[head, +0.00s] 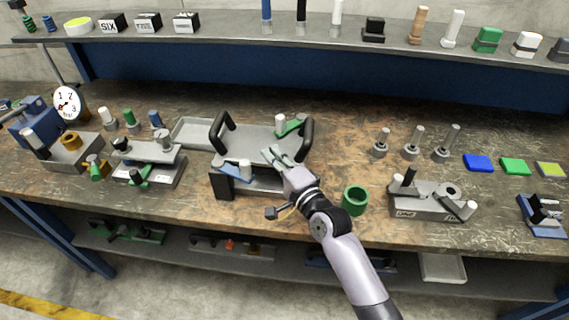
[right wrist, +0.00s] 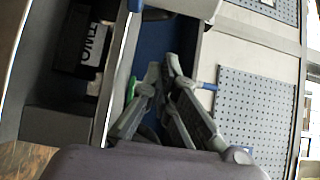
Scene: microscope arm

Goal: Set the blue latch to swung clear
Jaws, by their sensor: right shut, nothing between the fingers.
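The blue latch (head: 232,171) lies on the front of a grey fixture (head: 256,137) with two black handles, in the middle of the bench in the head view. A pale upright knob (head: 245,168) stands at the latch's right end. My right gripper (head: 270,154) is shut and empty, just right of and behind the latch, over the fixture. I cannot tell whether it touches anything. In the right wrist view its fingers (right wrist: 160,82) are together, pointing toward the back shelf. My left gripper is not in view.
A green latch (head: 291,127) with a white knob sits at the fixture's back right. A green ring (head: 354,200) stands right of my forearm. Another clamp fixture (head: 148,164) stands to the left, and a grey block with levers (head: 424,205) to the right. A shelf (head: 210,37) runs behind.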

